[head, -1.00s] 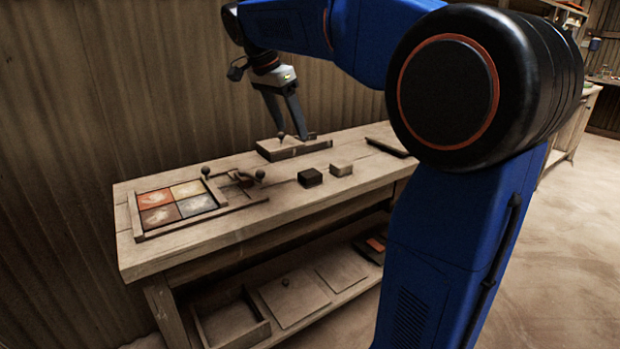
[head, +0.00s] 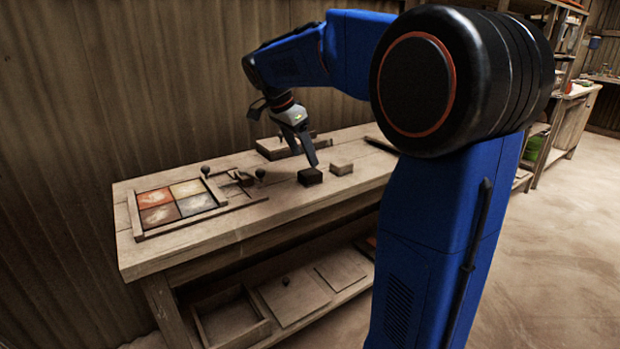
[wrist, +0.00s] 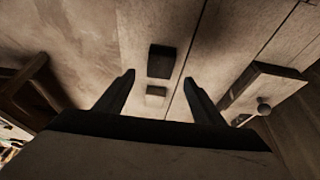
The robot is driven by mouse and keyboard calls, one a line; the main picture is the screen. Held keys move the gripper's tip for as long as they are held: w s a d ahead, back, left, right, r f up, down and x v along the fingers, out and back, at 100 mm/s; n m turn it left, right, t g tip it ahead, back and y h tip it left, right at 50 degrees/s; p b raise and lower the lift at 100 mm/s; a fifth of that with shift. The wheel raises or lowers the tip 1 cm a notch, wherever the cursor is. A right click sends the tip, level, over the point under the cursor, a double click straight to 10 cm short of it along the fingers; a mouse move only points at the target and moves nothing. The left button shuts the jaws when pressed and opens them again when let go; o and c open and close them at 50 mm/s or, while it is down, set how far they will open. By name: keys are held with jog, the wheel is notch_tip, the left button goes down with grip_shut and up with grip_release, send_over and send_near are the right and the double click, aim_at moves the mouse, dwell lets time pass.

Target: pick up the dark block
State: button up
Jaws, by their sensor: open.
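The dark block (head: 310,176) sits on the wooden bench top in the head view, just left of a lighter wooden block (head: 341,167). My gripper (head: 305,160) is open and empty, above and slightly behind the dark block. In the wrist view the dark block (wrist: 161,61) lies beyond my open fingertips (wrist: 157,80), roughly centred between them. The lighter block (wrist: 155,92) shows below it in that view, between the fingers. I see no contact with the dark block.
A frame with four coloured tiles (head: 177,204) and a knobbed wooden press part (head: 240,182) stand on the left of the bench (head: 215,238). A flat wooden box (head: 275,150) lies behind the gripper. Open bench top lies in front of the blocks.

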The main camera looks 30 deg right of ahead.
aim_at(310, 171)
jog(key=shift+x, duration=2.85)
jog(key=shift+a, duration=0.1)
jog(key=c, duration=1.1)
